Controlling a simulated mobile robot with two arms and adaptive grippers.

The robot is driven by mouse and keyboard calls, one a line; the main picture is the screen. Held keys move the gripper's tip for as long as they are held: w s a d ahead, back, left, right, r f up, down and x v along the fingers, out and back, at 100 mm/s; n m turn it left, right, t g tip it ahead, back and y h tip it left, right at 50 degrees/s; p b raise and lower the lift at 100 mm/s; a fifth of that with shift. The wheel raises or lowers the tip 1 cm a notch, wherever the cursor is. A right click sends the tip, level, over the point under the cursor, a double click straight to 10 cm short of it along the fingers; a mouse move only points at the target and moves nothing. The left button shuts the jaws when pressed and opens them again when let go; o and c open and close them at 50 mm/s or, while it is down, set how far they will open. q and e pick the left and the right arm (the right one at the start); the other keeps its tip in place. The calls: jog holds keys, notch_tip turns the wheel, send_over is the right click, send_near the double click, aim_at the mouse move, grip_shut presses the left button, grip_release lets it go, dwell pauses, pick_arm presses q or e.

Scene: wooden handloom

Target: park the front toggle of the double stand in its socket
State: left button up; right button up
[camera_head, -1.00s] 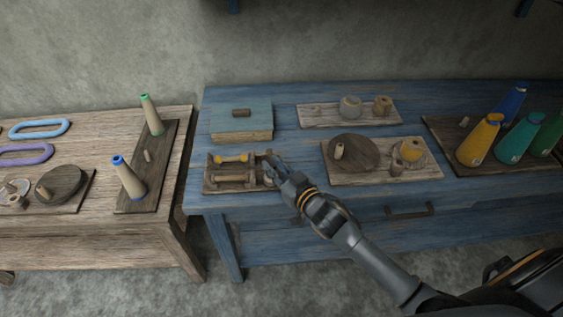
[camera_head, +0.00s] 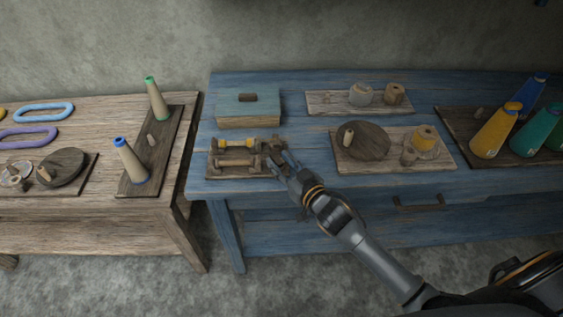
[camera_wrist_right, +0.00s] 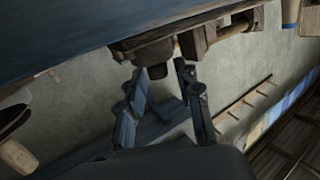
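The double stand (camera_head: 222,175) is a small dark wooden rack near the left front of the blue table. It carries a yellow-wound spool (camera_head: 234,143) at the back and a plain brown spool (camera_head: 238,163) in front. My right gripper (camera_head: 280,160) is at the stand's right end, its two fingers spread with a gap between them. In the right wrist view the fingers (camera_wrist_right: 164,72) point at dark wooden blocks of the stand (camera_wrist_right: 193,43); nothing is clearly pinched. I cannot pick out the front toggle or its socket clearly. My left gripper is not in view.
A blue-topped box (camera_head: 247,108) stands behind the stand. A board with a dark disc (camera_head: 363,140) and a yellow spool (camera_head: 425,137) lies to the right. Coloured cones (camera_head: 497,130) stand at the far right. A gap separates the left wooden table (camera_head: 90,180).

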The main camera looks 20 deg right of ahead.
jog(key=shift+s, duration=0.1)
jog(key=v, duration=1.2)
